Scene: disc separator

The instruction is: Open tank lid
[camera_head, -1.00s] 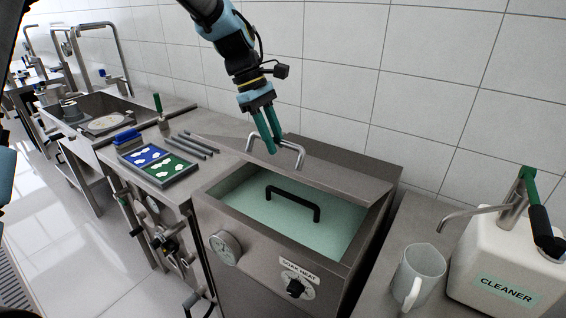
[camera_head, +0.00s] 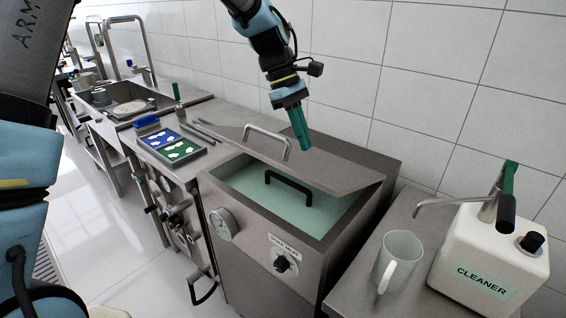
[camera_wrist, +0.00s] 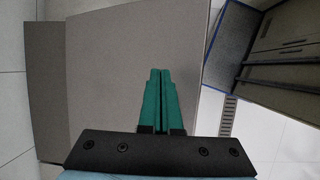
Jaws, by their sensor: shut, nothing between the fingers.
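The tank (camera_head: 265,235) is a steel box with a dial and a knob on its front. Its grey lid (camera_head: 335,172) covers the back part of the opening and looks tilted, with its front edge raised; pale green liquid (camera_head: 250,180) shows in front. The lid's light metal handle (camera_head: 266,139) stands near its left part. My gripper (camera_head: 301,140) points down above the lid, just right of this handle and apart from it. Its green fingers are together and empty. In the wrist view the closed fingers (camera_wrist: 161,75) are over a flat grey surface (camera_wrist: 120,50).
A black handle (camera_head: 290,183) rises from the liquid inside the tank. A tray of blue and green panels (camera_head: 175,150) lies left of the tank. A tiled wall is close behind.

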